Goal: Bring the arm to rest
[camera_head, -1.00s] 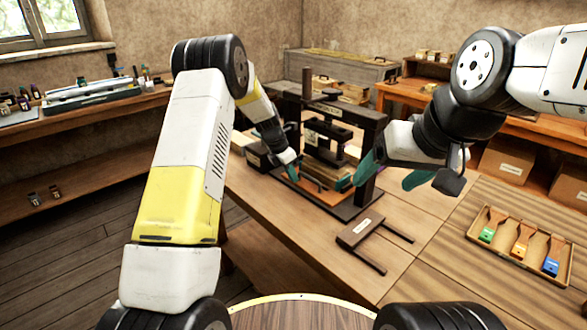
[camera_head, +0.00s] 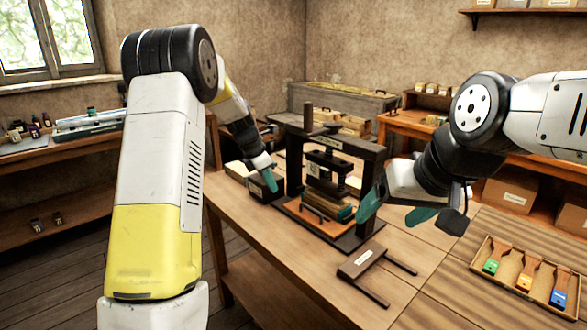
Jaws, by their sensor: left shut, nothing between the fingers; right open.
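My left arm comes in from the left, with white and yellow links. Its gripper (camera_head: 270,180) is shut and empty, just left of the black handwheel press (camera_head: 332,150) on the wooden table. My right arm comes in from the right. Its gripper (camera_head: 396,212) is open, with teal fingers spread apart and nothing between them, in front of the press's right post. The press holds a stack (camera_head: 322,204) under its plate on the bed.
A dark wooden frame piece (camera_head: 362,262) lies on the table (camera_head: 300,262) in front of the press. A tray (camera_head: 482,268) with several colored-tipped tools lies at the right. A side bench (camera_head: 60,145) runs along the left wall. Boxes (camera_head: 510,195) sit under the right bench.

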